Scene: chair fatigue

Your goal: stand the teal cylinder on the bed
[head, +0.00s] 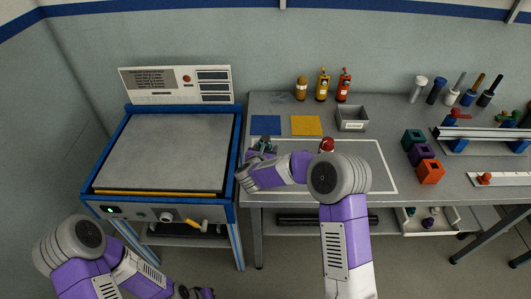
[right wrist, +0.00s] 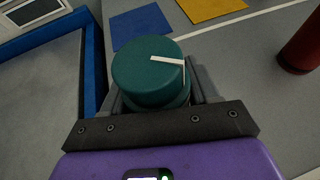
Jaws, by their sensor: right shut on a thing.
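The teal cylinder (right wrist: 148,70) fills the middle of the right wrist view, its round top with a white mark facing the camera. My right gripper (right wrist: 155,95) is shut on it. In the head view the right gripper (head: 262,150) is over the left end of the bench, just right of the bed, and mostly hides the cylinder (head: 265,144). The bed (head: 165,150) is a flat, bare grey plate in a blue frame at the left. My left gripper (head: 195,292) is low at the bottom edge, partly cut off; its jaws are unclear.
A red cylinder (head: 327,146) stands on the bench (head: 390,180), right of my gripper. Blue (head: 266,125) and yellow (head: 307,126) squares and a grey tray (head: 352,118) lie behind. The bed's raised blue rim (head: 236,150) borders the bench.

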